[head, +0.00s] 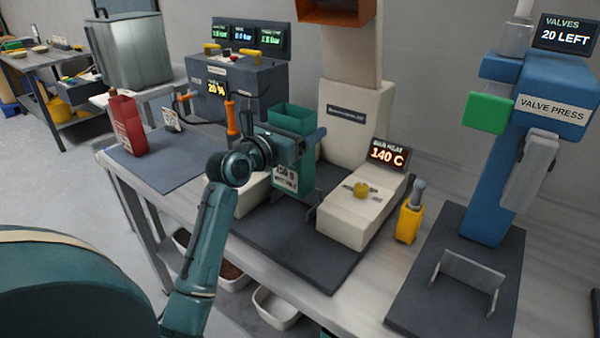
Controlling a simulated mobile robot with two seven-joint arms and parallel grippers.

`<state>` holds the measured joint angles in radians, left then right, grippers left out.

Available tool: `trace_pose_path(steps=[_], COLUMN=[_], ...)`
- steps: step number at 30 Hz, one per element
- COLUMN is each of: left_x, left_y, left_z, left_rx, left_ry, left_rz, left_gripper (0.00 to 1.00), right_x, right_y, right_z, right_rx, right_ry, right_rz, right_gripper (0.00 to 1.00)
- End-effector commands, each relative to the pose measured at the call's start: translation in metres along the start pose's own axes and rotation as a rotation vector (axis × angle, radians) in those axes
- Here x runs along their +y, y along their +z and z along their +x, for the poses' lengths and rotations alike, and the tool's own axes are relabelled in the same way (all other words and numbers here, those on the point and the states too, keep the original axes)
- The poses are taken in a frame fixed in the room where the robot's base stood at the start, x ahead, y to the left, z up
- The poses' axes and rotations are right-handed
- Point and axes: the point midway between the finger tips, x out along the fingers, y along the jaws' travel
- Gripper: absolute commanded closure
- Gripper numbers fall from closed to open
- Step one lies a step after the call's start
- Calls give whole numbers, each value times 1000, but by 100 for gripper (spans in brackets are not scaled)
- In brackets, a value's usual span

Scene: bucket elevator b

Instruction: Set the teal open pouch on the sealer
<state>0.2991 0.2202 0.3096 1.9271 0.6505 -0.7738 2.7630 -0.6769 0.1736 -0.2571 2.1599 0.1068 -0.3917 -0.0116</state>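The teal open pouch (294,179) is upright, with its open mouth (292,118) facing up and a label on its front. My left gripper (303,148) is at the pouch's upper part and appears shut on it; the fingers partly hide the pouch. The sealer is a cream machine with a tall column (354,120), a front block (352,218) with a yellow knob, and a "140 C" display (390,155). The pouch is in front of the column, left of the front block. I cannot tell whether its bottom touches the sealer. My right gripper is not in view.
A red pouch (125,125) stands on a dark mat at the left. A grey machine with orange-handled levers (240,85) is behind the arm. A yellow holder (408,224) and the blue valve press (490,170) are at the right. White bins (275,307) sit below the bench.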

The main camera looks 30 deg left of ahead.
Motion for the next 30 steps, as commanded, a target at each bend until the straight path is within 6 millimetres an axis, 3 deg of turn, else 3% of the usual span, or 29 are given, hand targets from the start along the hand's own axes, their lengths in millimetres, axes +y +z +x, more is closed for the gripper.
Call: trace_pose_path(steps=[1, 13, 26, 27, 30], left_x=[0, 0, 0, 0, 0], left_y=[-12, -58, -65, -65, -65], left_z=[0, 0, 0, 0, 0], left_rx=[1, -1, -4, -1, -1], left_ry=[0, 1, 1, 0, 0], left_rz=[3, 2, -1, 0, 0], left_gripper=[31, 31, 31, 15, 7], right_x=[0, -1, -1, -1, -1], right_y=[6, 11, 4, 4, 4], right_z=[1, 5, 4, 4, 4], right_rx=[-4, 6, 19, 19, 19], right_ry=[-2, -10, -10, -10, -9], right_rz=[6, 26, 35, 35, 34], right_gripper=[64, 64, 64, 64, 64])
